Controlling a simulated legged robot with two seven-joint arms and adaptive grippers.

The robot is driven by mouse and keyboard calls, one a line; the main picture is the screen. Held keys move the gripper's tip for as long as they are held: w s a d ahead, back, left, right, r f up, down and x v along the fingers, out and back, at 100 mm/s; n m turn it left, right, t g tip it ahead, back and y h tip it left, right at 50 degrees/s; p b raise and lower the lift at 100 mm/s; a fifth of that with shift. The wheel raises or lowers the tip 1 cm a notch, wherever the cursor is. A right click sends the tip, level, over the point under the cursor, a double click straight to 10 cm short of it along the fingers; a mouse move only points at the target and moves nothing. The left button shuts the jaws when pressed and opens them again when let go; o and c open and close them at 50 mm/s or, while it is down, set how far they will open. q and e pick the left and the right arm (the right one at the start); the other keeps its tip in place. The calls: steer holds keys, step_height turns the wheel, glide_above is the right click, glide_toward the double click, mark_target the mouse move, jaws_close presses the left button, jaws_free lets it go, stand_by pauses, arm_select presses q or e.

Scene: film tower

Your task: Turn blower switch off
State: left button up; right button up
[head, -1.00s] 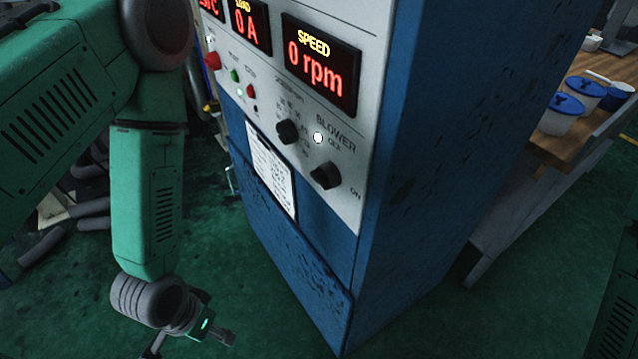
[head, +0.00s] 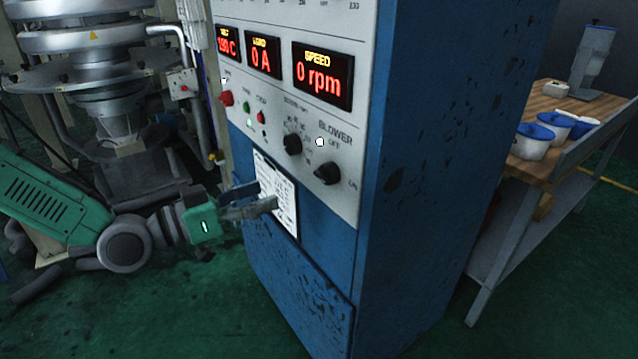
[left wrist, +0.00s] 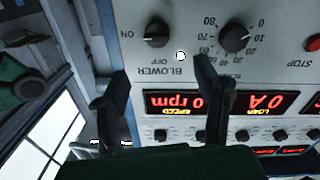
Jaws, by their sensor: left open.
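The blower switch (head: 328,173) is a black rotary knob low on the white panel of the blue cabinet, with OFF printed above it and ON to its right. In the left wrist view the panel is upside down and the blower switch (left wrist: 157,33) shows beyond the fingertips. My left gripper (head: 264,203) is open and empty, left of and below the switch, apart from it, in front of the paper sheet. It also shows in the left wrist view (left wrist: 160,78). My right gripper is out of view.
Another black dial (head: 292,144) sits left of the switch, and a red knob (head: 227,98) further left. The speed display (head: 322,76) reads 0 rpm. A wooden-topped table (head: 527,172) with blue-lidded tubs stands to the right. Metal machinery (head: 110,75) stands at the left.

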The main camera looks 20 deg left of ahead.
mark_target(319, 177)
arm_select(q)
steer(key=b+x, duration=0.1)
steer(key=x, duration=1)
steer(key=shift+d, duration=0.3)
steer(key=shift+w+d, duration=0.15)
steer(key=shift+w, duration=0.2)
steer(key=c, duration=1.1)
